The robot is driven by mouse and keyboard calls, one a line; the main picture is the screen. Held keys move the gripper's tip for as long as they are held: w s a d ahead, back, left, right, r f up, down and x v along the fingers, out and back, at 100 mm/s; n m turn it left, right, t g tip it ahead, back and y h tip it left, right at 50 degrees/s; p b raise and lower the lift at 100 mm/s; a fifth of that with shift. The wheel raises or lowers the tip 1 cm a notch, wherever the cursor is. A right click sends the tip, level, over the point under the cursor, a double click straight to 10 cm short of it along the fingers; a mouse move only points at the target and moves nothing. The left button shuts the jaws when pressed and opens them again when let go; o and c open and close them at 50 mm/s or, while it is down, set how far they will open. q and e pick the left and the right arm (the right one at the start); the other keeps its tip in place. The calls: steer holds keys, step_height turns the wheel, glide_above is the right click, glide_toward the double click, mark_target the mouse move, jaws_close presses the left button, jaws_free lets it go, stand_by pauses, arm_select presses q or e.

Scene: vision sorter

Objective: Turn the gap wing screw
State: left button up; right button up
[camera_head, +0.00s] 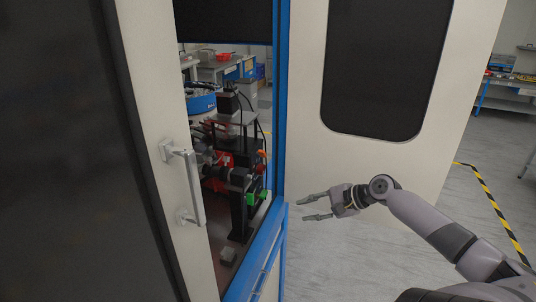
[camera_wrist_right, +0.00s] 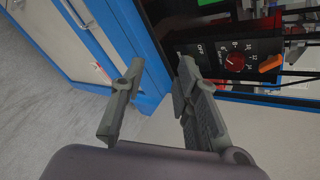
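My right gripper (camera_head: 315,209) is open and empty in the head view, in front of the blue frame and right of the machine opening. Its two fingers (camera_wrist_right: 150,100) show apart in the right wrist view, with nothing between them. The machine inside the cabinet (camera_head: 235,165) is a black mechanism with red, orange and green parts. I cannot make out which part is the gap wing screw. In the right wrist view a black panel with a red knob (camera_wrist_right: 235,62) and an orange piece (camera_wrist_right: 270,63) shows beyond the fingers. My left gripper is not in view.
A blue frame (camera_head: 279,110) edges the cabinet opening. A white door with a handle (camera_head: 194,185) stands on the left, and a white door with a dark window (camera_head: 385,70) stands open on the right. Grey floor lies below my right gripper.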

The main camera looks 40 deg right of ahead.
steer(key=w+d+r+m+t, duration=0.2)
steer(key=d+r+m, duration=0.1)
steer(key=r, duration=0.4)
steer(key=w+d+r+m+t, duration=0.2)
steer(key=w+d+r, duration=0.15)
steer(key=r, duration=0.25)
steer(key=b, duration=0.3)
glide_toward(265, 154)
steer(key=shift+h, duration=0.3)
steer(key=p+x, duration=0.3)
steer(key=x, duration=0.4)
steer(key=shift+w+r+p, duration=0.1)
steer(key=shift+w+p, duration=0.05)
steer(key=shift+p, duration=0.15)
steer(key=shift+x, duration=1)
jaws_close()
